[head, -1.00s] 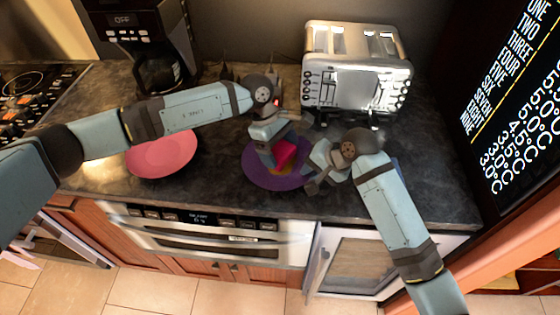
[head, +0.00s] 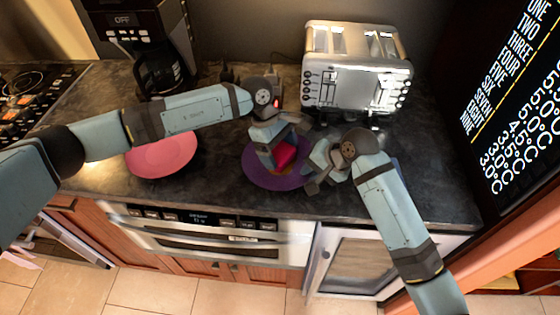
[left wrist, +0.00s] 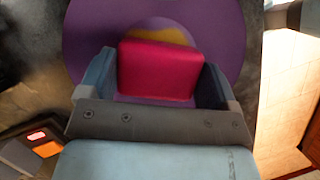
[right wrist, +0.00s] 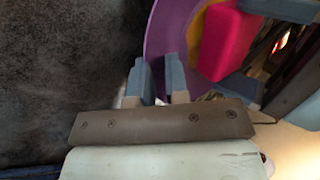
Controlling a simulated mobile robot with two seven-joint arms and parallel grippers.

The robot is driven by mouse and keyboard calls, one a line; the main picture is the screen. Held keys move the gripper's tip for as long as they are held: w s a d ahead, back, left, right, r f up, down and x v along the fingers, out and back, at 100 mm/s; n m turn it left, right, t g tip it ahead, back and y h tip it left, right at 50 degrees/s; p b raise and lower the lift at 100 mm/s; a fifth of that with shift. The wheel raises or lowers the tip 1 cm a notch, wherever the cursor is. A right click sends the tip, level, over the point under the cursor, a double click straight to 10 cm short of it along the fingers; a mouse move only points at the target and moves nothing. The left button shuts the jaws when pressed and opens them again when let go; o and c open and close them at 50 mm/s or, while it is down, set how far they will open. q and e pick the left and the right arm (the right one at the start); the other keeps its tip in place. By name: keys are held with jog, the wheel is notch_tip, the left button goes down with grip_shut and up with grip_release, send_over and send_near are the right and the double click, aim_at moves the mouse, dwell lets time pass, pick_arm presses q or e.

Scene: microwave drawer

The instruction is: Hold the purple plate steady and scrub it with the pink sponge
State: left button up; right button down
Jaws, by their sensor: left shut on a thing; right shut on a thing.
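The purple plate (head: 262,178) lies on the dark counter with a yellow patch near its middle, seen in the left wrist view. My left gripper (left wrist: 158,75) is shut on the pink sponge (left wrist: 158,68) and holds it over the plate; I cannot tell whether the sponge touches it. The sponge also shows in the head view (head: 285,154). My right gripper (right wrist: 158,75) is shut on the rim of the purple plate (right wrist: 170,30) at its right side. In the head view my arms and gripper parts hide some of the plate.
A pink plate (head: 160,156) lies on the counter to the left. A silver toaster (head: 356,80) stands behind on the right and a black coffee maker (head: 150,50) at the back left. The counter's front edge runs close in front of the purple plate, above the oven (head: 205,235).

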pick_arm(q)
jog(key=shift+f, duration=0.45)
jog(key=shift+w, duration=0.1)
jog(key=shift+w+d, duration=0.15)
jog(key=shift+w, duration=0.1)
jog(key=shift+s+a, duration=0.4)
jog(key=shift+s, duration=0.4)
jog(key=shift+w+d, duration=0.4)
jog(key=shift+w, duration=0.35)
jog(key=shift+f, duration=0.1)
jog(key=shift+s, duration=0.15)
